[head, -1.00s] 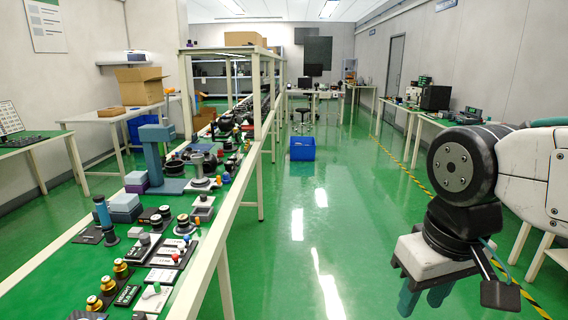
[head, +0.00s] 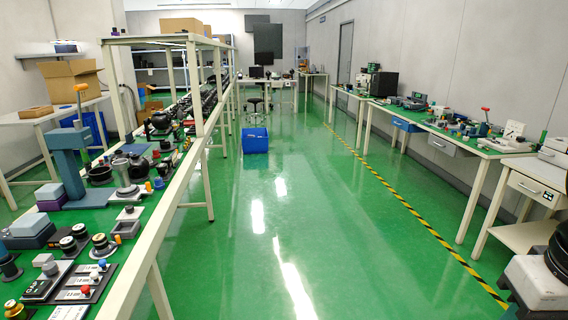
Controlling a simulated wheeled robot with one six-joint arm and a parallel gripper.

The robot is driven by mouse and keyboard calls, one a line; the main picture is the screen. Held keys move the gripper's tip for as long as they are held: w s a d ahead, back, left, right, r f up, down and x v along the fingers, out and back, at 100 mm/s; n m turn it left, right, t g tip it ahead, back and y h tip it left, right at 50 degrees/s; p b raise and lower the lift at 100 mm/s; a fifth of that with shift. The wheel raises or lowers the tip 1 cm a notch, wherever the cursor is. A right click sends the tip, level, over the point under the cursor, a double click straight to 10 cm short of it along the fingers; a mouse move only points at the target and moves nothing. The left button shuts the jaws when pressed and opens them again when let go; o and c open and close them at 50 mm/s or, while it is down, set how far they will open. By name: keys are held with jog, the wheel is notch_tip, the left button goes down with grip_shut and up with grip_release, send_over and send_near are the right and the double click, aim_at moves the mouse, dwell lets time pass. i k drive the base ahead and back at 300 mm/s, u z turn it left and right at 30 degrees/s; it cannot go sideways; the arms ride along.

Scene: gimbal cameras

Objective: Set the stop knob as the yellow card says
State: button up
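In the head view, a long bench (head: 150,245) on the left carries panels with small knobs and caps. One panel near the bottom left has a red knob (head: 86,290), a white knob (head: 94,276) and a blue knob (head: 102,264), beside white labels too small to read. I cannot tell which part is the stop knob, and I make out no yellow card.
A blue bin (head: 255,140) stands on the open green floor. A yellow-black striped line (head: 400,205) runs along the right side. A workbench (head: 480,145) with several devices and a drawer table (head: 530,190) stand at the right.

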aim_at(129, 208)
jog(key=z, duration=0.3)
jog(key=i, duration=3.4)
jog(key=u, duration=1.75)
jog(key=i, duration=1.05)
jog(key=u, duration=0.95)
jog(key=k, duration=0.2)
jog(key=z, duration=0.85)
jog(key=k, duration=0.1)
jog(key=u, duration=1.55)
jog(key=i, duration=0.9)
jog(key=u, duration=0.3)
